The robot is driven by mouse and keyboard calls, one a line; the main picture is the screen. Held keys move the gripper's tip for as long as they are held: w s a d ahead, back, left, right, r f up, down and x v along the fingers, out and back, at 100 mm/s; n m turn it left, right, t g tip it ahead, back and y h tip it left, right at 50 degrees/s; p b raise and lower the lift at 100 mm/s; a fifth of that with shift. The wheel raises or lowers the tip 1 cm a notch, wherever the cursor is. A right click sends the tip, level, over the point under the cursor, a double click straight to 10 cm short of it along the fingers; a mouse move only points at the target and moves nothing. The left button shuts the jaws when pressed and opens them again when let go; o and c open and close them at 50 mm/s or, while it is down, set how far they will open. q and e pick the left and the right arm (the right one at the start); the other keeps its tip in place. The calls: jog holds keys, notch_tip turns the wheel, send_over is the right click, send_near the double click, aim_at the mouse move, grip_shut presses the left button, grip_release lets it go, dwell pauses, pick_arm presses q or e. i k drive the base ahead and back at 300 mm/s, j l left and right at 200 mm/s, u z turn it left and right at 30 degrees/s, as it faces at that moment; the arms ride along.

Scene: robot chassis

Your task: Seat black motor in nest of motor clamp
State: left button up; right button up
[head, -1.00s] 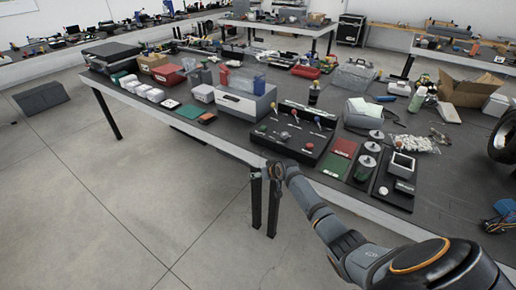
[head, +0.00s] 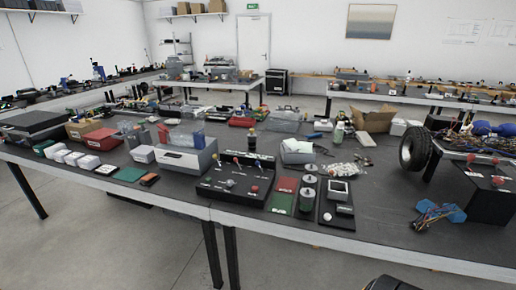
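I cannot make out the black motor or the motor clamp for certain at this size. At the right of the head view stands a chassis (head: 462,152) with a black wheel (head: 414,149) and blue parts on top. In front of it lies a blue item with coloured wires (head: 440,213), too small to identify. A dark rounded piece at the bottom edge looks like part of my arm. Neither gripper is in view.
A long dark workbench (head: 375,215) crosses the view. Bare bench lies between the small device (head: 339,192) and the wired item.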

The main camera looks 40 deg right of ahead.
aim_at(336, 195)
jog(key=i+j+z, duration=0.15)
jog(key=z, duration=0.25)
jog(key=i+j+z, duration=0.2)
jog(key=z, duration=0.15)
jog(key=i+j+z, duration=0.1)
jog(key=j+z, duration=0.3)
jog(key=l, duration=0.1)
